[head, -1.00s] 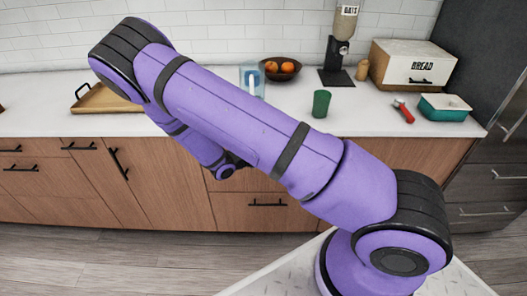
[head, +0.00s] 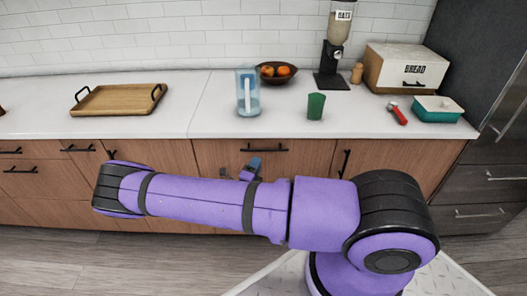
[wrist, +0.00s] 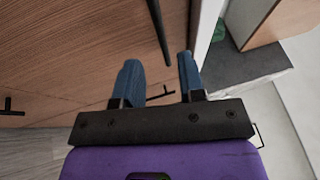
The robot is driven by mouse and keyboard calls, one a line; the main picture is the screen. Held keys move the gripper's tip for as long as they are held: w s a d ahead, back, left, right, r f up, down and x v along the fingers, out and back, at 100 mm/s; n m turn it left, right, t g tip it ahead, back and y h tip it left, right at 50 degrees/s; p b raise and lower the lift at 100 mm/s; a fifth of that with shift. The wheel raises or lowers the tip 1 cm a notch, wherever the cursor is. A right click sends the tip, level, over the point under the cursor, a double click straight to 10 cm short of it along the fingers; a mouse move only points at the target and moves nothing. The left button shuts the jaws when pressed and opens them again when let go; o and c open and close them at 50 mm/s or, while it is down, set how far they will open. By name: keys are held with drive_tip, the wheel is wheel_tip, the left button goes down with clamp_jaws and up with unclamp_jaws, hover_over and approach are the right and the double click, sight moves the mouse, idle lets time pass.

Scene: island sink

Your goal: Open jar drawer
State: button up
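A wooden drawer front (head: 215,152) with a black horizontal bar handle (head: 264,149) sits under the counter in the head view. It looks closed. My gripper (head: 253,165) shows beyond my forearm, just below that handle in the picture; my arm hides much of the cabinet below. In the wrist view my gripper (wrist: 158,64) has two blue fingers spread apart with nothing between them. They point toward a wooden front (wrist: 80,45). A black bar handle (wrist: 158,30) lies ahead of the fingertips, and I see no contact with it.
The white counter (head: 185,125) holds a wooden tray (head: 118,99), blue pitcher (head: 248,92), fruit bowl (head: 279,72), green cup (head: 316,106), dispenser (head: 334,55), bread box (head: 402,70) and teal container (head: 438,109). A vertical handle (head: 345,163) is right of the drawer.

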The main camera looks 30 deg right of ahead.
sight(264, 150)
drive_tip(key=x, duration=0.8)
drive_tip(key=shift+c, duration=0.5)
clamp_jaws()
